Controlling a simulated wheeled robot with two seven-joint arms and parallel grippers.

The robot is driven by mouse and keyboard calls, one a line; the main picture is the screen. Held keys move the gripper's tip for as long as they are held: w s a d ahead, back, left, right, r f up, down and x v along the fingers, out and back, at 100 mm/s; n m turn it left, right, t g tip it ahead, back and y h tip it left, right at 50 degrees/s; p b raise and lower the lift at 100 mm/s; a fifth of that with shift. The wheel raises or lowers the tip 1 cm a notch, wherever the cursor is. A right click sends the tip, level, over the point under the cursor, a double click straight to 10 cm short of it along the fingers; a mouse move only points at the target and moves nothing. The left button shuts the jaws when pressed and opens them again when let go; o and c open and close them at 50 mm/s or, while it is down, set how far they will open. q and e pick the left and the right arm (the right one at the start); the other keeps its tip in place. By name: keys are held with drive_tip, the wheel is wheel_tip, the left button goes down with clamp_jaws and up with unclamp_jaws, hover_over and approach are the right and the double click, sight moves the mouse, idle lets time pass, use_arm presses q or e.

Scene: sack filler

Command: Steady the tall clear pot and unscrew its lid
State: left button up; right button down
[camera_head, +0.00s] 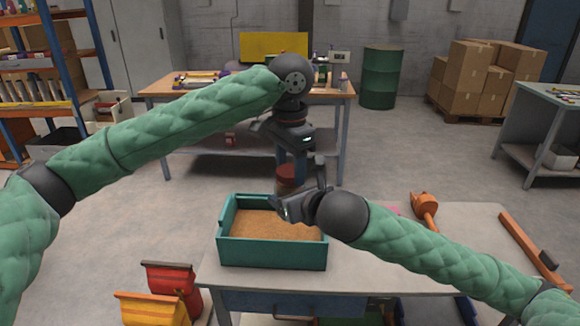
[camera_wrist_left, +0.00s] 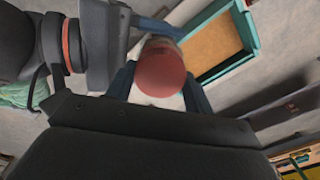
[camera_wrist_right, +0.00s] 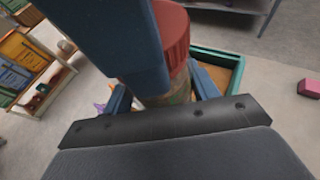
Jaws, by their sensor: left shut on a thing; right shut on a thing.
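The tall clear pot (camera_head: 284,187) with its red lid (camera_head: 287,171) is held upright above the near table, beside the sand-filled box. My left gripper (camera_head: 291,168) reaches down from above and is shut on the lid. In the left wrist view the round lid (camera_wrist_left: 161,68) sits between its blue fingers. My right gripper (camera_head: 298,196) comes in from the right, lower down, and is shut on the pot's body. In the right wrist view the pot's body (camera_wrist_right: 165,97) shows between the fingers, with the lid (camera_wrist_right: 174,36) above, partly covered by a left finger.
The teal box (camera_head: 272,254) of sand stands on the near table (camera_head: 370,277) below the grippers. An orange tool (camera_head: 425,207) lies on the table's right side. A workbench (camera_head: 160,88) stands behind.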

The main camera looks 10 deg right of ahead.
use_arm(q)
drive_tip(key=shift+r, duration=0.2)
use_arm(e)
drive_tip(key=shift+s+a, duration=0.1)
drive_tip(key=shift+s, duration=0.05)
use_arm(q)
drive_tip(key=shift+r, duration=0.65)
use_arm(e)
drive_tip(key=shift+f, duration=0.1)
use_arm(q)
drive_tip(key=shift+r, duration=0.25)
drive_tip(key=shift+r, duration=0.1)
